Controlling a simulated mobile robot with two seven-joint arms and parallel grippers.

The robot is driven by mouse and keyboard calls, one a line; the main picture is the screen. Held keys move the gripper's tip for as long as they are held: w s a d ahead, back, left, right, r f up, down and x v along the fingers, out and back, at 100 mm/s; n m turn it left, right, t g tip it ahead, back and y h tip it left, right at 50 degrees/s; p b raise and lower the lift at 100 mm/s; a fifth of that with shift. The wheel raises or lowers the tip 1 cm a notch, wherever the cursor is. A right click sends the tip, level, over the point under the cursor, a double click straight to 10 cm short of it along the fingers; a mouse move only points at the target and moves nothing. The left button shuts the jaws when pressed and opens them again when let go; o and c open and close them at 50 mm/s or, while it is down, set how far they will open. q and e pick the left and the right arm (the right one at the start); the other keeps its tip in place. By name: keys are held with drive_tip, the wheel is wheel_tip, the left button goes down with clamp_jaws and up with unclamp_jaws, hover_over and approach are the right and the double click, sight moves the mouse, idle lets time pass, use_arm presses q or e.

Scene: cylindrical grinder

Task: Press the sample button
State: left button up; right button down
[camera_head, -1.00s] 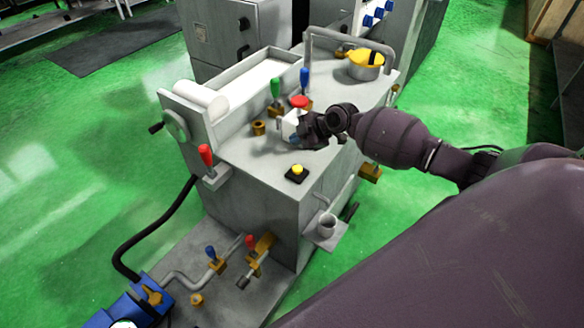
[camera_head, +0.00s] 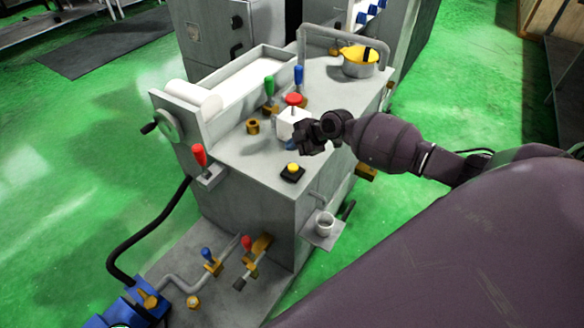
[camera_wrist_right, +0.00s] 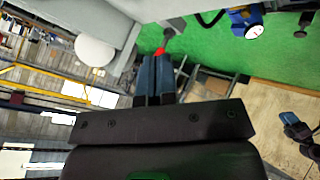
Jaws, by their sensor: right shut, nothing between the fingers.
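Two buttons on the grey machine (camera_head: 247,167) could be the sample button; no label is readable. One is a yellow button (camera_head: 292,167) on a black square base near the front edge of the top. The other is a red mushroom button (camera_head: 293,99) above a white box (camera_head: 291,122). My right gripper (camera_head: 291,145) is between them, in front of the box's lower part and above the yellow button, apart from that button. In the wrist view its blue fingers (camera_wrist_right: 155,72) are together and empty, with a red knob just beyond their tips. My left gripper is out of view.
Green (camera_head: 269,86), blue (camera_head: 298,76) and red (camera_head: 199,154) lever handles rise from the machine. A yellow-lidded pot (camera_head: 359,62) and a bent grey pipe stand at the back right. A small cup (camera_head: 324,224) sits on a side shelf.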

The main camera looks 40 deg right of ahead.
sight(293, 168)
wheel_tip(293, 168, down, 6)
drive_tip(key=b, duration=0.2)
drive_tip(key=shift+r+b, duration=0.25)
drive_tip(key=shift+b, duration=0.05)
drive_tip(key=shift+f, duration=0.2)
drive_tip(key=shift+r, duration=0.1)
idle(1.6)
drive_tip(key=shift+f+b, duration=0.45)
drive_tip(key=shift+b, duration=0.15)
drive_tip(key=shift+f+b, duration=0.45)
drive_tip(key=shift+f, duration=0.1)
idle(1.2)
drive_tip(key=shift+r, duration=0.15)
drive_tip(key=shift+r+p, duration=0.4)
drive_tip(key=shift+r, duration=0.45)
